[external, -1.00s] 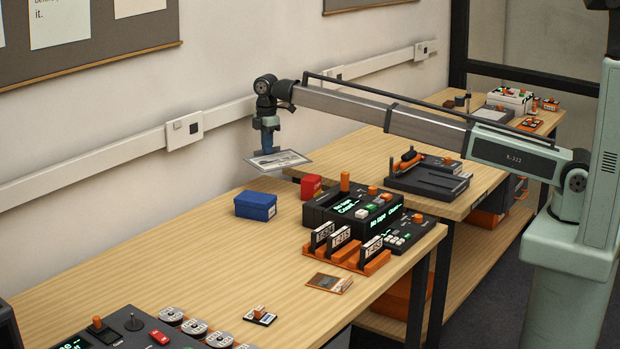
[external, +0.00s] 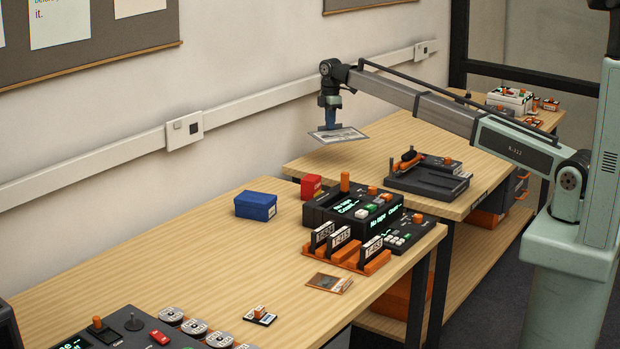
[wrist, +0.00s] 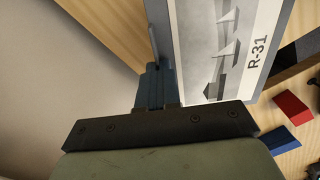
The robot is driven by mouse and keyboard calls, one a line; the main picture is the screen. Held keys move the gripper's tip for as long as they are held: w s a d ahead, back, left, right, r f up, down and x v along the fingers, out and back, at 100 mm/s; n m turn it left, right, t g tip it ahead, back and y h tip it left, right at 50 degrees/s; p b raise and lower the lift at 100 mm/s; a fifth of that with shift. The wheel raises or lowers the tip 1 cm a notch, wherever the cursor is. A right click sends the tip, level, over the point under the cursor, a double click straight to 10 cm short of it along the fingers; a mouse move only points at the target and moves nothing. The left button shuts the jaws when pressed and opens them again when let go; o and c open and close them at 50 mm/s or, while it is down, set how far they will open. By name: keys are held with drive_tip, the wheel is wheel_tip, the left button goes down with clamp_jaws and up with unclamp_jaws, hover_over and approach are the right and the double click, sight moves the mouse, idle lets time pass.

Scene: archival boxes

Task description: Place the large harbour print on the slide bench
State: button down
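The print (external: 343,134) is a flat grey-bordered sheet with a grey picture of sails. In the wrist view the print (wrist: 222,45) carries the label R-31. My gripper (external: 330,122) is shut on one edge of it and holds it roughly level in the air. The gripper's fingers (wrist: 158,88) also show in the wrist view at that edge. The print hangs above the near-left end of the middle bench (external: 345,157), apart from the wood. I cannot tell from any label which bench is the slide bench.
The middle bench holds a black device (external: 425,178) with orange knobs; its left end is bare. The front bench (external: 190,260) holds a blue box (external: 255,205), a red box (external: 311,186), a black console (external: 352,208) and orange racks (external: 347,257). A far bench (external: 545,117) is cluttered.

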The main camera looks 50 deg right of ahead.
sight(332, 158)
drive_tip(key=n, duration=0.1)
drive_tip(key=s+n, duration=0.1)
drive_tip(key=shift+a+f+n, duration=0.1)
drive_tip(key=shift+a+n, duration=0.05)
drive_tip(key=shift+n, duration=1.85)
drive_tip(key=shift+f, duration=5)
drive_tip(key=shift+f, duration=0.15)
drive_tip(key=c, duration=1.4)
unclamp_jaws()
drive_tip(key=shift+o, duration=0.2)
wheel_tip(332, 158, up, 12)
drive_tip(key=shift+r, duration=0.2)
